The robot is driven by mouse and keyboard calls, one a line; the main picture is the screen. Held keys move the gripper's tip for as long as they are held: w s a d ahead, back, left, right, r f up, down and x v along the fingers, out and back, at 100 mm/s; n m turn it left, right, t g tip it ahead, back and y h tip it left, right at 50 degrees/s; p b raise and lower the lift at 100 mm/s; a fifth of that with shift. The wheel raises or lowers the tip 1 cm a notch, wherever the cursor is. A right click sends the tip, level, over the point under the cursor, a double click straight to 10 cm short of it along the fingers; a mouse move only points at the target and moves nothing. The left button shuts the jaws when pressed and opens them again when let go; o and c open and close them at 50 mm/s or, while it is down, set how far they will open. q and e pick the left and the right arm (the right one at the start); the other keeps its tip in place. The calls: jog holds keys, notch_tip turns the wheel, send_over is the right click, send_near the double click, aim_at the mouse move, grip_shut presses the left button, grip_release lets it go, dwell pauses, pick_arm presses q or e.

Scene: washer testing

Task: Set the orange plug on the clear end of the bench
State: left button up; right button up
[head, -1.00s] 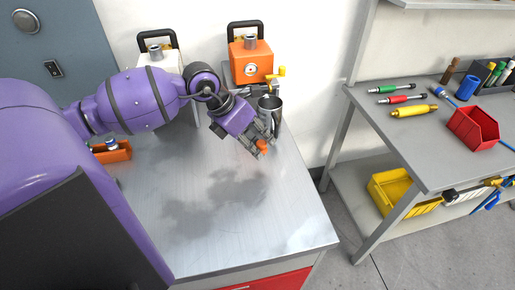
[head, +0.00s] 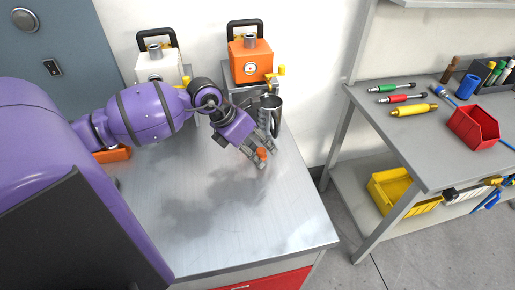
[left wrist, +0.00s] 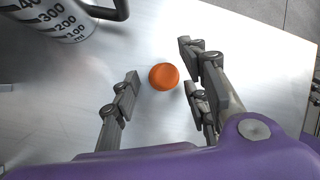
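The orange plug (head: 261,153) is at the right side of the metal bench (head: 225,235), in front of a metal measuring jug (head: 270,113). In the left wrist view the plug (left wrist: 164,76) shows as a round orange top between my left gripper's fingers, with bare bench around it. My left gripper (head: 258,154) is open, with a gap on each side of the plug; its fingers (left wrist: 160,85) straddle it. The plug appears to stand on the bench; its underside is hidden. My right gripper is not in view.
An orange unit (head: 251,60) and a white unit (head: 158,68) stand at the back of the bench. The jug (left wrist: 60,18) is close by the gripper. An orange bin (head: 113,154) is partly hidden by my arm. The bench front is clear.

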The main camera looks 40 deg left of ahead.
pick_arm(q)
jog(key=shift+r, duration=0.1)
jog(key=shift+a+r, duration=0.1)
jog(key=shift+r, duration=0.15)
jog(key=p+v, duration=0.1)
jog(key=v, duration=1)
jog(key=shift+s+r, duration=0.25)
